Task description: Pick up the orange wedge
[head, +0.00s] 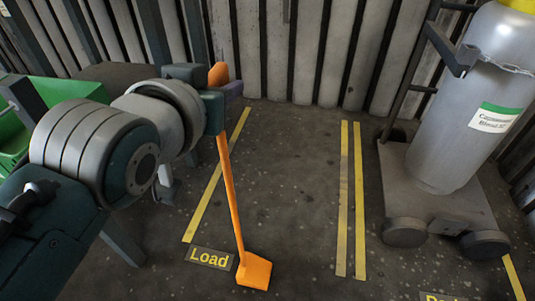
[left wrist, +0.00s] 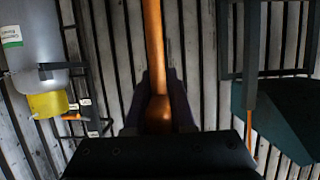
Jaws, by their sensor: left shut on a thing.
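The orange wedge (head: 254,271) is a small block at the lower end of a long thin orange handle (head: 230,185). The block shows beside the "Load" floor label in the head view. I cannot tell whether it touches the floor. My left gripper (head: 222,95) is shut on the handle near its top, and a short orange end sticks out above the fingers. In the left wrist view the handle (left wrist: 153,40) runs between my two dark fingers (left wrist: 158,90). My right gripper is not in view.
A grey gas cylinder (head: 465,100) stands on a wheeled cart (head: 430,190) at the right. A green bin (head: 70,88) is at the far left. Corrugated wall panels (head: 270,50) close off the back. The dark floor (head: 300,170) between the yellow lines is clear.

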